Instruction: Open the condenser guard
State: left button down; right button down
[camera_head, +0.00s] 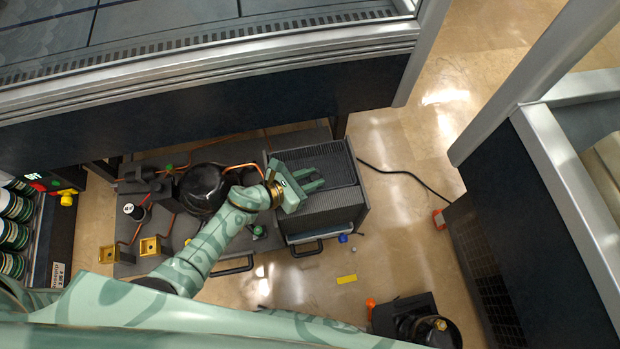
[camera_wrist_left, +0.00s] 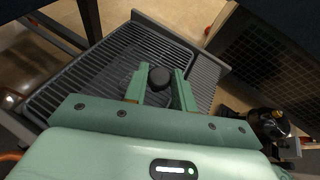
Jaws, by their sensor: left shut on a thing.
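The condenser guard is a dark slatted panel (camera_head: 335,158) on top of the grey ribbed condenser box (camera_head: 320,217), right of the black round compressor (camera_head: 203,188). In the left wrist view the guard (camera_wrist_left: 98,68) fills the left and middle, lying close to the box top. My left gripper (camera_head: 316,179) is over the guard. In the left wrist view, its fingers (camera_wrist_left: 159,82) are shut on a round black knob (camera_wrist_left: 160,76) on the guard. The fingers hide part of the knob and guard. My right gripper is not in view.
A large dark cabinet (camera_head: 220,95) overhangs the far side of the unit. A black cable (camera_head: 405,173) crosses the floor to the right. A yellow strip (camera_head: 346,279), a blue cap (camera_head: 343,238) and a dark device (camera_head: 405,313) are on the floor. Open floor lies right of the box.

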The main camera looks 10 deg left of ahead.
pick_arm(q)
jog(key=shift+w+a+r+g+p, duration=0.1)
jog(key=shift+w+r+g+p, duration=0.1)
jog(key=shift+r+g+p, duration=0.3)
jog(key=shift+w+a+r+n+p, duration=0.1)
jog(key=shift+w+r+n+p, duration=0.15)
jog(key=shift+r+p, duration=0.15)
jog(key=shift+w+a+r+n+p, duration=0.1)
jog(key=shift+r+n+p, duration=0.15)
jog(key=shift+r, duration=0.25)
jog(key=shift+w+a+r+n+g+p, duration=0.15)
jog(key=shift+w+r+n+g+p, duration=0.25)
jog(key=shift+r+n+g+p, duration=0.15)
jog(key=shift+w+a+r+n+g+h, duration=0.2)
jog(key=shift+w+r+n+g+h, duration=0.2)
jog(key=shift+w+r+n+g, duration=0.15)
jog(key=shift+w+a+r, duration=0.2)
jog(key=shift+w+r, duration=0.3)
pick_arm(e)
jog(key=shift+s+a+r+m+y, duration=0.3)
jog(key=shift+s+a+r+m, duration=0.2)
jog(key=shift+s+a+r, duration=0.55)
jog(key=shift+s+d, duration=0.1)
pick_arm(q)
jog(key=c, duration=1.2)
grip_release()
jog(key=shift+o, duration=0.3)
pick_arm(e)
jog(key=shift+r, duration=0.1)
